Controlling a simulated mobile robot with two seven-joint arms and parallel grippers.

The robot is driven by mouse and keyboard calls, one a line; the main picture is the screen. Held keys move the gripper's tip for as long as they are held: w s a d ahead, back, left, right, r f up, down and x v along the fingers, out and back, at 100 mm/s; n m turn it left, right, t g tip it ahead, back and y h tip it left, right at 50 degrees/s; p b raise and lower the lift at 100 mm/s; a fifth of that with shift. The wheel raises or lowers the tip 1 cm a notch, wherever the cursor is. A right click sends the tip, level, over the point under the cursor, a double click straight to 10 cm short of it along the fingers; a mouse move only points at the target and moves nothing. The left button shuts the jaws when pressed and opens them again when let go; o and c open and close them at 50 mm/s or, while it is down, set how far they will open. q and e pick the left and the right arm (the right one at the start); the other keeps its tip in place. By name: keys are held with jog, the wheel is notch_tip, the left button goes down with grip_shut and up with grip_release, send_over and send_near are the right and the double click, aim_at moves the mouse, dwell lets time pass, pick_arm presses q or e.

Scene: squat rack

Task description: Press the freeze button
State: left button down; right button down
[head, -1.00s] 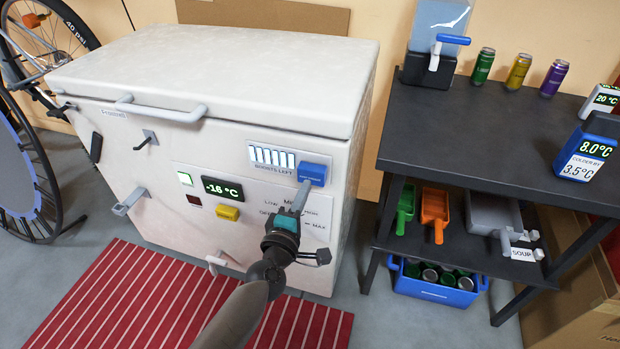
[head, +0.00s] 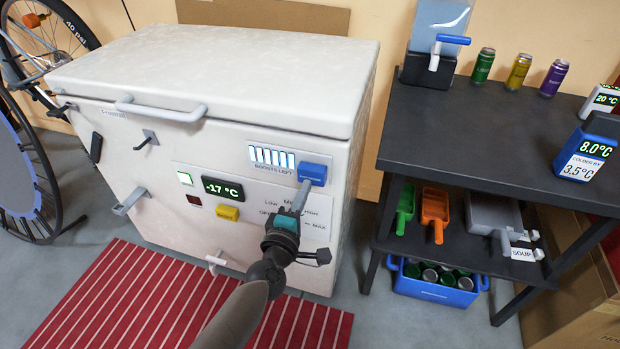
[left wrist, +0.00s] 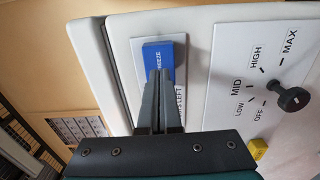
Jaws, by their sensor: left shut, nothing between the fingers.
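The blue freeze button (head: 313,173) sits at the upper right of the white chest freezer's front (head: 170,165), beside a lit bar display marked "BOOSTS LEFT" (head: 272,157). In the left wrist view the button (left wrist: 166,60) carries partly hidden lettering ending in "REEZE". My left gripper (head: 303,190) is shut and empty, its fingertips at the button's lower edge in the head view. In the left wrist view the fingertips (left wrist: 159,76) overlap the button's lower part; whether it is pushed in I cannot tell. My right gripper is not in view.
A temperature display (head: 223,189) reads -17 °C, above a yellow button (head: 228,214). A dial (left wrist: 292,98) marked OFF to MAX sits nearby. A dark table (head: 480,130) with cans stands to the right. A red striped mat (head: 150,300) lies in front.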

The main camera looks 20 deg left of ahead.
pick_arm(q)
jog(key=shift+w, duration=0.15)
jog(key=shift+w, duration=0.9)
jog(key=shift+s, duration=1.1)
jog(key=s+p, duration=0.1)
jog(key=s, duration=0.4)
jog(key=shift+a, duration=0.1)
dwell(0.5)
